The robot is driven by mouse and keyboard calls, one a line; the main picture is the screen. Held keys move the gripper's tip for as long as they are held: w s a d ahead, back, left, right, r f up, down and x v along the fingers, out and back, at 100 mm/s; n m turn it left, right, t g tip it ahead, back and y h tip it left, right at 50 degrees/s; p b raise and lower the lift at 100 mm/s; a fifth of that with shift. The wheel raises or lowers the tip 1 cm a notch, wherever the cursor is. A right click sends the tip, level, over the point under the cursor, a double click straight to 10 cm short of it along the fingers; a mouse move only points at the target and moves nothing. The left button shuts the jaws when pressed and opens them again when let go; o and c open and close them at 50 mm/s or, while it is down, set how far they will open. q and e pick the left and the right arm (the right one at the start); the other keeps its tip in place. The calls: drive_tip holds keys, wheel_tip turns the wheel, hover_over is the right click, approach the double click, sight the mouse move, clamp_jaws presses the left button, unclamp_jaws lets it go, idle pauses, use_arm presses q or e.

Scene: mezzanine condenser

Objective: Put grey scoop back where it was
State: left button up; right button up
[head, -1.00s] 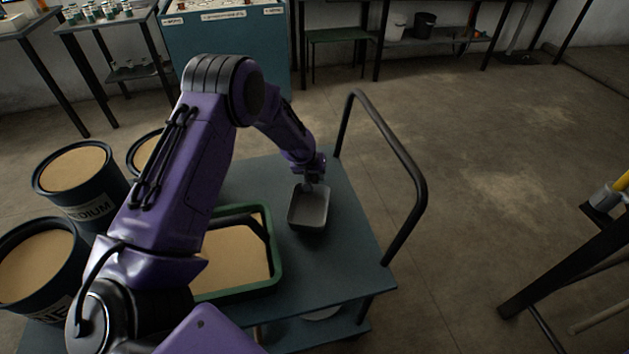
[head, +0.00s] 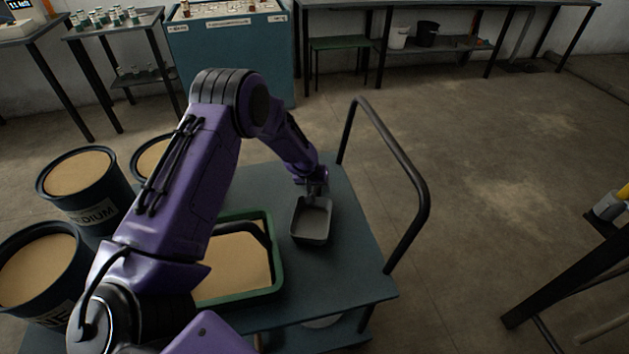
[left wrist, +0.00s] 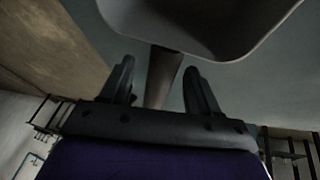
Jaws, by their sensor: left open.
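The grey scoop (head: 312,222) rests on the blue-grey cart top (head: 352,262), to the right of the green-rimmed tray of sand. My left gripper (head: 315,190) is at the scoop's far end, around its handle. In the left wrist view my gripper (left wrist: 160,88) is open, with one finger on each side of the scoop's handle (left wrist: 163,75) and a gap showing at both sides. The scoop's bowl (left wrist: 195,20) fills the top of that view. My right gripper is not in view.
The green-rimmed tray (head: 272,262) of sand lies left of the scoop. A black cart handle (head: 405,165) rises at the right. Drums of sand (head: 85,185) stand at the left. The cart top right of the scoop is clear.

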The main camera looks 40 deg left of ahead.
use_arm(q)
drive_tip(key=v, duration=1.1)
drive_tip(key=shift+p, duration=0.3)
drive_tip(key=shift+r, duration=0.2)
